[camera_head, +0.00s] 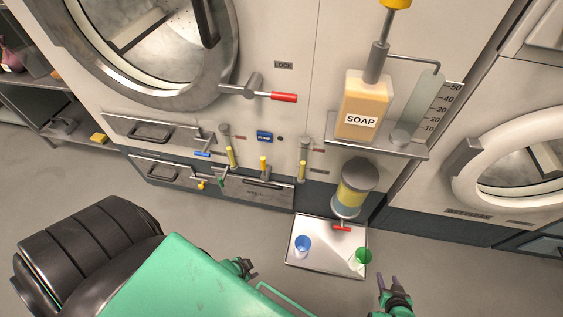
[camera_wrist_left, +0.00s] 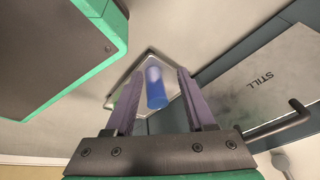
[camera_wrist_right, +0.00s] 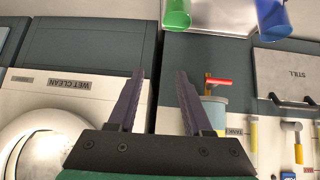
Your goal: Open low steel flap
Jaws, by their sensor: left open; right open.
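The low steel flap (camera_head: 240,192), marked STILL, sits in the dark base of the big machine and looks closed. Its dark bar handle shows near its upper edge in the head view. The flap also shows at right in the left wrist view (camera_wrist_left: 262,85) and the right wrist view (camera_wrist_right: 283,72). My left gripper (camera_head: 250,268) is partly hidden behind my green body, low in front of the flap and apart from it; its open fingers (camera_wrist_left: 155,90) frame empty space. My right gripper (camera_head: 388,282) is open and empty, right of the tray and farther from the flap.
A steel tray (camera_head: 323,268) on the floor holds a blue cup (camera_head: 302,246) and a green cup (camera_head: 362,257). Above it hangs a yellow-banded container (camera_head: 352,190) with a red tap. Small valves (camera_head: 231,157) stick out above the flap. Floor before the flap is clear.

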